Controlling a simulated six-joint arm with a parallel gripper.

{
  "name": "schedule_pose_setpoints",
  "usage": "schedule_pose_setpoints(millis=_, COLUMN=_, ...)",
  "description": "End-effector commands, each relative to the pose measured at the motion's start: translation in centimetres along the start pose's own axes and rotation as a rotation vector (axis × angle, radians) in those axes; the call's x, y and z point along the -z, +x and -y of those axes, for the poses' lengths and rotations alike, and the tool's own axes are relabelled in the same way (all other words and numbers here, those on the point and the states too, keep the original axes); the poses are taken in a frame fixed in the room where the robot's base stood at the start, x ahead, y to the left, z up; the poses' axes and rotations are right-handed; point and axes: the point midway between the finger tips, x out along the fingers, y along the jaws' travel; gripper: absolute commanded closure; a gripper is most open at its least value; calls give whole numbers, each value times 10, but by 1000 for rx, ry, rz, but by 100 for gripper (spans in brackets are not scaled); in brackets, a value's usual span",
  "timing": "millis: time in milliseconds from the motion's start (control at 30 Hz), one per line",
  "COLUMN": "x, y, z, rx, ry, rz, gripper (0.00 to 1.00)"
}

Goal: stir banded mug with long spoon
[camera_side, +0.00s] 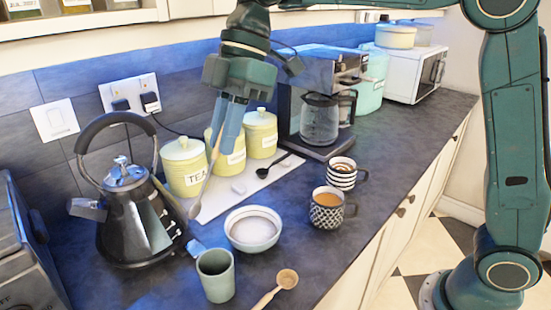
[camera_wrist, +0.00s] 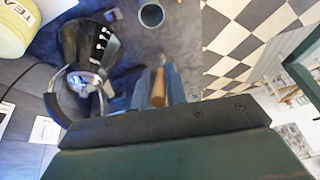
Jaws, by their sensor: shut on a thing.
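My gripper (camera_side: 226,140) is shut on a long spoon (camera_side: 203,187), high above the counter near the tea canister. The spoon hangs down at a slant with its pale end low, left of the white bowl. In the wrist view the spoon's wooden part (camera_wrist: 158,90) sits between the fingers of my gripper (camera_wrist: 158,76). The banded mug (camera_side: 342,177), with black and white stripes, stands upright on the counter to the right, apart from the spoon. Its handle points right, and something brown and white shows inside. The banded mug is not visible in the wrist view.
A patterned mug (camera_side: 327,212) of brown drink stands just in front of the banded mug. A white bowl (camera_side: 253,232), green cup (camera_side: 215,280), wooden scoop (camera_side: 275,287), kettle (camera_side: 130,215), canisters (camera_side: 184,168) and coffee maker (camera_side: 320,120) surround the work area. The counter's right edge is near the mugs.

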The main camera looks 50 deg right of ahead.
Motion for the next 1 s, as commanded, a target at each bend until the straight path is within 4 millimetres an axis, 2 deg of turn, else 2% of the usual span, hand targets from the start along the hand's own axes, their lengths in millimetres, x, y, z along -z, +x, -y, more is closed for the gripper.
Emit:
schedule_pose_setpoints(millis=100, x=2, y=-6, z=0, rx=-3, ry=-1, rz=2, gripper=100)
schedule_pose_setpoints(millis=467, x=-5, y=14, z=0, rx=2, ry=1, rz=-1, gripper=100)
schedule_pose_setpoints(millis=1000, x=-26, y=62, z=-4, rx=2, ry=2, rz=1, gripper=100)
